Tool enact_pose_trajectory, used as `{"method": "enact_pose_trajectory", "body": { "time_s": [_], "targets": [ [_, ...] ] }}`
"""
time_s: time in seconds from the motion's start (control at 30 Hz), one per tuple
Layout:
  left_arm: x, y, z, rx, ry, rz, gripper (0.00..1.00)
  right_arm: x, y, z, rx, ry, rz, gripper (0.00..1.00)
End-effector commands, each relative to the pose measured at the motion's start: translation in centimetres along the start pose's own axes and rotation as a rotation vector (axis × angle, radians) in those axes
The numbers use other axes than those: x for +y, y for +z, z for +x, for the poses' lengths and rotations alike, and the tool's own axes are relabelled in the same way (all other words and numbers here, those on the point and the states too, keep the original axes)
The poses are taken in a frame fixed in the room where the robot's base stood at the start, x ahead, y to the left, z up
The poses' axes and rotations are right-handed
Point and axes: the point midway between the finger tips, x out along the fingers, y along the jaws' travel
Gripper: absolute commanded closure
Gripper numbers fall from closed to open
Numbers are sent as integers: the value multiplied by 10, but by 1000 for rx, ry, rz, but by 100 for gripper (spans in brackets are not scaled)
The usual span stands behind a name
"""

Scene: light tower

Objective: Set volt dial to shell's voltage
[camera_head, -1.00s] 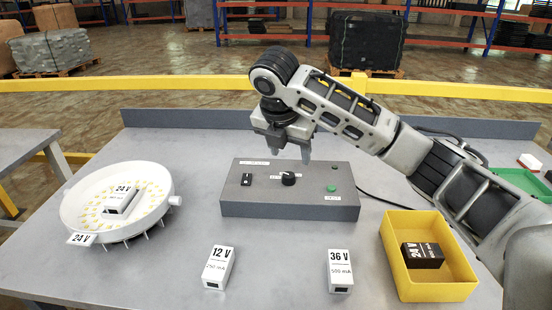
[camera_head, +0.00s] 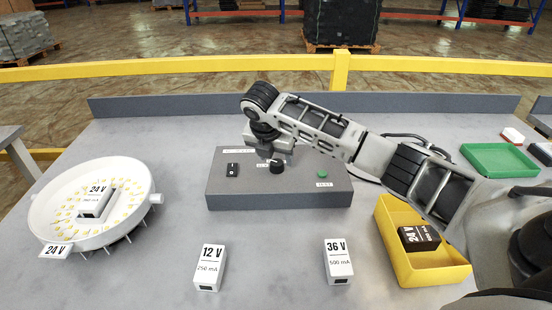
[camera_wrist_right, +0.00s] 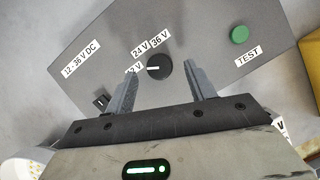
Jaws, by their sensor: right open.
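The volt dial (camera_head: 277,167) is a black knob on the grey control box (camera_head: 240,198). In the right wrist view the dial (camera_wrist_right: 158,68) has labels 24 V and 36 V beside it and a third, partly hidden one; its white mark points left, toward the partly hidden label. My right gripper (camera_wrist_right: 160,78) is open, with its fingers on either side of the dial, apart from it in the picture. The white round shell (camera_head: 148,205) at left carries a 24 V tag (camera_head: 56,250) and holds a white 24 V block (camera_head: 97,201). My left gripper is not in view.
The box also has a black switch (camera_head: 232,169) and a green TEST button (camera_head: 321,174). White 12 V (camera_head: 210,268) and 36 V (camera_head: 338,262) blocks stand in front. A yellow bin (camera_head: 445,274) at right holds a dark 24 V block (camera_head: 418,238). A green tray (camera_head: 500,160) lies behind.

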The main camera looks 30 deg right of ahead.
Motion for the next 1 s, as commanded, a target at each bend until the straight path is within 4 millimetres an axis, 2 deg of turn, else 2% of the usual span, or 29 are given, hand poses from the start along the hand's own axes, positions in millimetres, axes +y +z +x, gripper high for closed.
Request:
{"method": "enact_pose_trajectory", "body": {
  "time_s": [0.2,0.5,0.53,0.6,0.7,1.0],
  "targets": [
    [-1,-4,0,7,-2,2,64,0,0,20,2,0,1,45],
    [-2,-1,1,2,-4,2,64,1,0,22,0,2,0,45],
    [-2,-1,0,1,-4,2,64,1,0,22,0,2,0,48],
    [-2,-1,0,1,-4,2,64,1,0,22,0,2,0,68],
    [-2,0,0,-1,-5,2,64,1,0,22,1,2,0,90],
    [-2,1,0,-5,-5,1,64,1,0,22,1,-9,24,90]
  ]
}}
